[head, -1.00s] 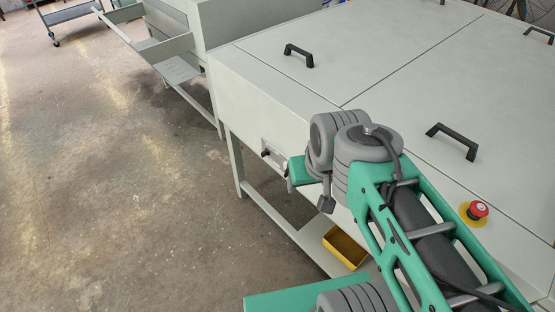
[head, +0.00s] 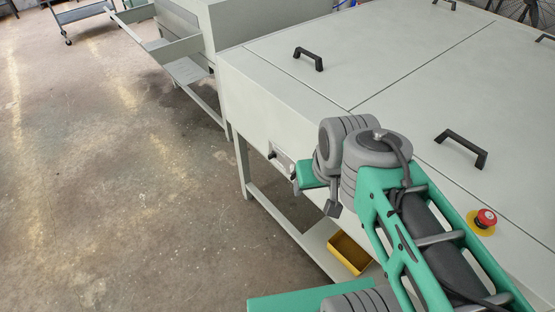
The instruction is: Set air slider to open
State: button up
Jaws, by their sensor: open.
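A small control panel (head: 283,160) is set in the front side of the large grey cabinet (head: 270,105). A dark knob-like part (head: 272,155) shows at its left end. The right part of the panel is covered by my arm, and I cannot tell which part is the air slider or how it is set. My green and grey wrist is close in front of the panel's right end. My gripper's jaws cannot be made out; they seem hidden behind the wrist. I cannot tell whether anything touches the panel.
Black handles (head: 308,58) and a red emergency button (head: 485,218) on a yellow base stand on the cabinet top. A yellow bin (head: 348,254) sits on the low shelf. Another grey machine (head: 190,40) stands behind left. The floor at left is clear.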

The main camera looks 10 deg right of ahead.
aim_at(273, 154)
jog(key=z, duration=0.05)
jog(key=k, duration=0.3)
jog(key=u, duration=1.2)
jog(key=i, duration=0.75)
jog(key=u, duration=0.75)
